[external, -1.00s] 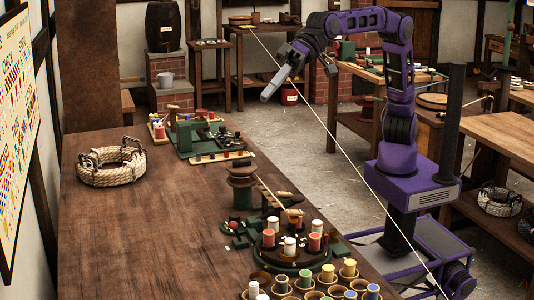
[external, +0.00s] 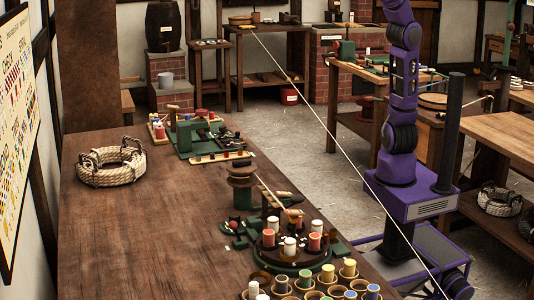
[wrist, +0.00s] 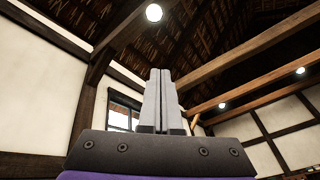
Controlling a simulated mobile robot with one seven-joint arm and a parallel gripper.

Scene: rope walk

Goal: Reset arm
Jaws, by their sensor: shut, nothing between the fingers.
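My purple arm rises straight up from its base at the right of the external view, and its upper end runs out of the top of the picture. My gripper is out of sight in that view. In the wrist view my gripper (wrist: 160,75) points up at the roof. Its two grey fingers lie together, shut, with nothing between them.
A taut line (external: 325,128) crosses diagonally before my arm. Roof beams (wrist: 245,50) show above my gripper.

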